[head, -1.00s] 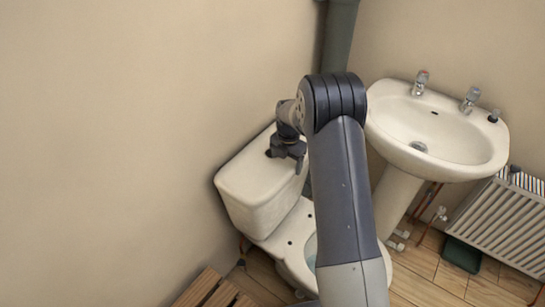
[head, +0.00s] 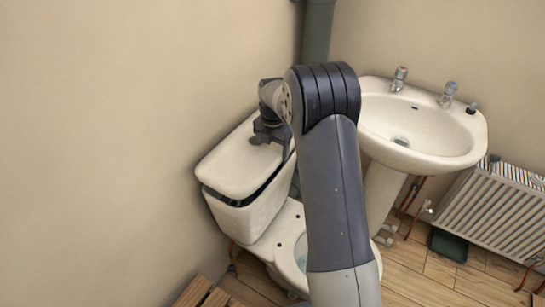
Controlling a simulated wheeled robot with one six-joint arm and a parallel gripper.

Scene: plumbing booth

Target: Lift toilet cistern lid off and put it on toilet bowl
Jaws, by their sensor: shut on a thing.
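The cistern lid (head: 236,168) is cream-white and sits raised above the cistern (head: 243,217), with a dark gap showing between them along the front and right side. My gripper (head: 268,138) is shut on the lid near its far right part; my arm hides some of that end. The toilet bowl (head: 287,252) is below and to the right of the cistern, without a lid on it. My arm covers the bowl's right side.
A washbasin (head: 425,128) on a pedestal stands to the right of my arm. A radiator (head: 495,220) is at the far right, with a dark green box (head: 449,246) on the wooden floor before it. A wooden slatted piece (head: 203,294) lies at the bottom left. The wall is close on the left.

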